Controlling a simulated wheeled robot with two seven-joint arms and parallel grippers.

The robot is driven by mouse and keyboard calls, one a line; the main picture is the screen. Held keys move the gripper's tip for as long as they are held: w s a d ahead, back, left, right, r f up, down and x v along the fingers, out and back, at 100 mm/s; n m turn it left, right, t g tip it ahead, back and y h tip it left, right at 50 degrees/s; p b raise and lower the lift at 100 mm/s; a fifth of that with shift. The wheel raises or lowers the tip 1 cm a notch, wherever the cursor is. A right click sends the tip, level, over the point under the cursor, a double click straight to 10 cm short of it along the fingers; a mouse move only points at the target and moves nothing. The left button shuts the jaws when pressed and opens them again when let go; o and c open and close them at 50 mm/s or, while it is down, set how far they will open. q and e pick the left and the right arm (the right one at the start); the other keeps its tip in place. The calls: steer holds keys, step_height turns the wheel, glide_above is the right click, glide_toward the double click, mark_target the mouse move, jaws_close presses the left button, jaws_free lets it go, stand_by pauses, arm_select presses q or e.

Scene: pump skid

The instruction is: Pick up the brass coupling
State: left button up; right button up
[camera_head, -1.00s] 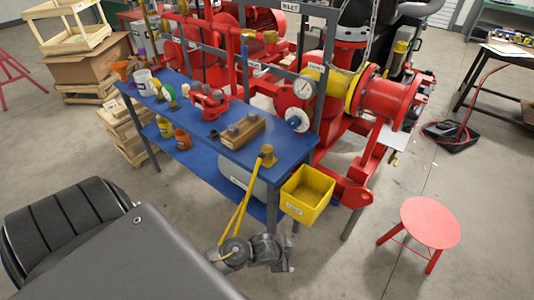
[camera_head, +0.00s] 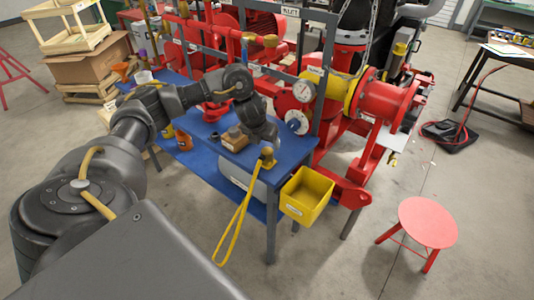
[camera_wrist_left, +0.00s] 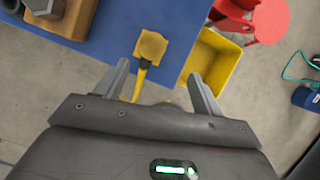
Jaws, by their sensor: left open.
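A brass-coloured piece, which looks like the brass coupling (camera_head: 267,157), stands at the front right corner of the blue bench. A yellow strap or hose loop hangs from it over the bench edge. In the left wrist view the brass coupling (camera_wrist_left: 151,46) is seen from above, just beyond and between my fingertips. My left gripper (camera_wrist_left: 158,70) is open and empty, with one finger on either side of the yellow loop in the picture. In the head view my left gripper (camera_head: 268,143) is close to the coupling, partly hidden by its own wrist. My right gripper is not in view.
A yellow bin (camera_head: 306,195) hangs at the bench's right end. A wooden block (camera_head: 236,138) with dark metal parts sits left of the coupling on the blue bench (camera_head: 215,160). A gauge panel and red pump pipes stand behind. A red stool (camera_head: 429,221) stands at right.

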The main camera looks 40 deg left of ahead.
mark_target(267, 151)
arm_select(q)
steer(key=f, duration=0.1)
steer(key=w+a+f+b, duration=0.1)
steer(key=f, duration=0.2)
steer(key=shift+w+a+f, duration=0.1)
steer(key=shift+w+a, duration=0.3)
steer(key=shift+w+f, duration=0.15)
steer(key=shift+f, duration=0.2)
steer(key=p+x, duration=0.1)
steer(key=x, duration=0.3)
steer(key=shift+w+f, duration=0.1)
steer(key=shift+f, duration=0.2)
steer(key=shift+r, duration=0.1)
steer(key=c, duration=1.2)
